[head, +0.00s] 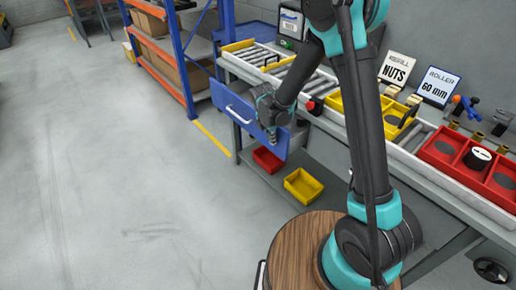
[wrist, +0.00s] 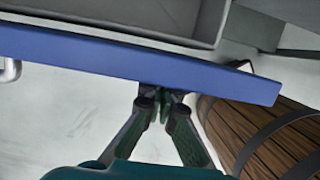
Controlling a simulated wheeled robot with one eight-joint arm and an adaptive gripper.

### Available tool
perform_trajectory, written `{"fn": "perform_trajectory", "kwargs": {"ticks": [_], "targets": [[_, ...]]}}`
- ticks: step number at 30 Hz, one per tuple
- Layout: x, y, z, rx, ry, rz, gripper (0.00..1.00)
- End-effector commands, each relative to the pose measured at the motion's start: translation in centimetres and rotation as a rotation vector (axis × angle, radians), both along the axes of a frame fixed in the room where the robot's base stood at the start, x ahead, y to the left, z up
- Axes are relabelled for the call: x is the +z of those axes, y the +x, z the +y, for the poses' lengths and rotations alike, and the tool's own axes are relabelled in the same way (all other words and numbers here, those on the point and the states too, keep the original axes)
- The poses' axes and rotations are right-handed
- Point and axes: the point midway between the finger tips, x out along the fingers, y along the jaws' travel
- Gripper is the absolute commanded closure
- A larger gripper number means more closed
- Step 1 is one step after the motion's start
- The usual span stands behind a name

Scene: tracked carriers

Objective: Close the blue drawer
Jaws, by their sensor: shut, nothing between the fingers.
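The blue drawer (head: 235,112) sticks out from under the bench in the head view, with a pale bar handle on its front. In the wrist view its blue front (wrist: 90,58) runs across the picture, with the grey inside of the drawer behind it and the handle (wrist: 10,70) at the left edge. My gripper (head: 272,137) is at the right part of the drawer front, away from the handle. Its fingers (wrist: 163,95) are together and empty, with their tips at the outer face of the front. I cannot tell whether they touch it.
A red bin (head: 267,160) and a yellow bin (head: 303,186) sit on the lower shelf. A blue and orange rack (head: 180,62) stands behind the drawer. A wooden barrel (wrist: 265,135) is close on the right in the wrist view. The floor at left is clear.

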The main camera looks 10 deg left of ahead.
Motion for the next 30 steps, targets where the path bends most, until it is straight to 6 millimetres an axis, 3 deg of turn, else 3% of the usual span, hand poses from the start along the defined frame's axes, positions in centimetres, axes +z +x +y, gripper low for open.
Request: {"fn": "perform_trajectory", "kwargs": {"ticks": [6,12,30], "targets": [[0.0,3.3,-2.8,-0.003,0.001,0.0,1.0],[0.0,4.9,-4.2,-0.001,0.0,0.0,1.0],[0.0,5.5,-4.7,0.0,0.0,0.0,1.0]]}}
